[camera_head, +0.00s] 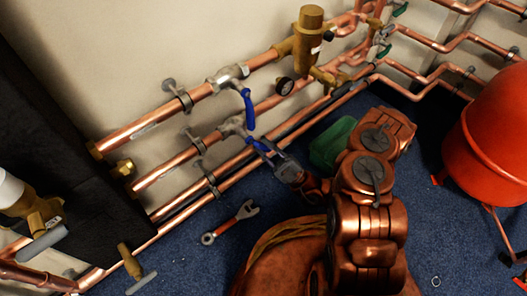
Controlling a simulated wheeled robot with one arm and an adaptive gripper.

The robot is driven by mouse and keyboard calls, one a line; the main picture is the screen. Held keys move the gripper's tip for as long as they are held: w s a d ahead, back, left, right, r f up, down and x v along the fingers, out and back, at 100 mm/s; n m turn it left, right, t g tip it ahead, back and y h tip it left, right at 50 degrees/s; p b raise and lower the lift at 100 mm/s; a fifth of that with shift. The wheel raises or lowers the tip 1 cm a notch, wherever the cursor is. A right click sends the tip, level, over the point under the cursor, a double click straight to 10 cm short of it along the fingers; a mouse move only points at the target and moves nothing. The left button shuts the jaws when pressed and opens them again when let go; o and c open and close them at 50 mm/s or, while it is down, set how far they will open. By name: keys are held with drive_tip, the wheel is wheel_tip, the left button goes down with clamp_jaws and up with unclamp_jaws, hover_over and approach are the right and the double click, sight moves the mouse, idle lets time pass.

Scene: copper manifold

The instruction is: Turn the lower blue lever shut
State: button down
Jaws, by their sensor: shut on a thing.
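The lower blue lever (262,146) is on the valve (233,127) of the second copper pipe from the top. It points down and to the right, at a slant to its pipe. My gripper (272,157) is at the lever's outer end and is shut on it, coming from the lower right. The fingers hide part of the lever's tip. The upper blue lever (248,108) hangs down from the valve (228,77) on the top pipe, just above the lower lever.
A brass regulator (309,35) with a gauge (284,87) stands at the top. An open-end wrench (229,222) and a green object (331,143) lie on the blue carpet (190,255). A red tank (497,135) stands at right. Further pipes run below the levers.

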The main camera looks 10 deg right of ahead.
drive_tip(key=shift+a+r, duration=0.1)
idle(0.3)
drive_tip(key=c, duration=1.1)
unclamp_jaws()
drive_tip(key=shift+p, duration=0.45)
drive_tip(key=shift+r+n+g+p, duration=0.15)
drive_tip(key=shift+n+g+p, duration=0.15)
drive_tip(key=shift+g+p, duration=0.1)
